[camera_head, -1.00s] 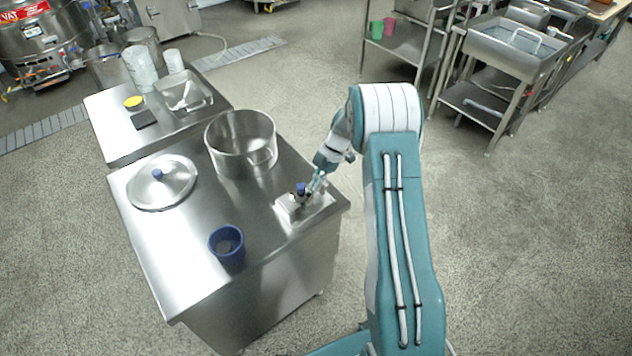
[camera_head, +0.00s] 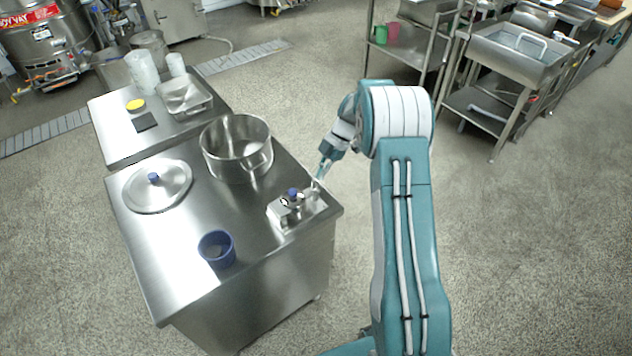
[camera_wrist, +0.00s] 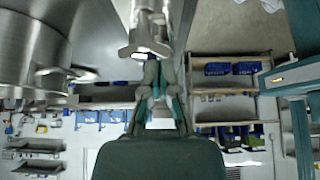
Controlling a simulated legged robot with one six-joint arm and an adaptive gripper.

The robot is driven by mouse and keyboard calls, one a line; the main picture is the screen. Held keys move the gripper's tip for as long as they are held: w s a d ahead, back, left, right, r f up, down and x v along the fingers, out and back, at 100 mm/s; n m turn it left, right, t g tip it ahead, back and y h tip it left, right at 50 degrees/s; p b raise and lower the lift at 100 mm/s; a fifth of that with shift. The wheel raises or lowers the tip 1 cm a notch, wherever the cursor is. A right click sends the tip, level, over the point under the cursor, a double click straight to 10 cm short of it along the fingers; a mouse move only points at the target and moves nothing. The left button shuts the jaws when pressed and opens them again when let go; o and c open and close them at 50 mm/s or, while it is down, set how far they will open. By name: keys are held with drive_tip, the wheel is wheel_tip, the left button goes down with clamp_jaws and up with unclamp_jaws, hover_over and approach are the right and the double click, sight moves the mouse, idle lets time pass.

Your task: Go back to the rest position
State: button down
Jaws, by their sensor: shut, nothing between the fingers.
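My gripper (camera_head: 319,178) is at the right edge of the steel table, just right of the small metal device with a blue knob (camera_head: 293,195). I cannot tell in the head view whether it touches the device. In the wrist view my gripper (camera_wrist: 154,68) is shut and empty, its fingertips close to a shiny metal part (camera_wrist: 146,28). My arm is bent out over the floor to the right of the table.
The steel table (camera_head: 180,262) carries a large open pot (camera_head: 236,165), a round lid (camera_head: 157,190) and a blue cup (camera_head: 217,250). A side table (camera_head: 112,142) holds a tray and clear containers. Sink racks stand at the back right. Floor right of my arm is clear.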

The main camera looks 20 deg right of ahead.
drive_tip(key=shift+w+d+r, duration=0.95)
drive_tip(key=shift+w+d, duration=0.1)
drive_tip(key=shift+d, duration=1.85)
drive_tip(key=s+a+r+m+t+h, duration=0.1)
drive_tip(key=s+a+r+m, duration=0.25)
drive_tip(key=r, duration=0.35)
drive_tip(key=s+a+r+m+t+h, duration=0.1)
drive_tip(key=s+a+r+m+h, duration=0.15)
drive_tip(key=s+r+m, duration=0.35)
drive_tip(key=s+a+r+m+t+h, duration=0.1)
drive_tip(key=s+a+r, duration=0.3)
drive_tip(key=r, duration=0.5)
drive_tip(key=s+a+m+t+h, duration=0.1)
drive_tip(key=s+m, duration=0.4)
drive_tip(key=s, duration=0.5)
drive_tip(key=s+a+r+m+t, duration=0.1)
drive_tip(key=s+a+m+t, duration=0.2)
drive_tip(key=s+m, duration=0.3)
drive_tip(key=s, duration=0.4)
drive_tip(key=shift+s+a+t+h, duration=0.25)
drive_tip(key=shift+a+t+h, duration=0.05)
drive_tip(key=shift+a+h, duration=0.1)
drive_tip(key=shift+r, duration=0.1)
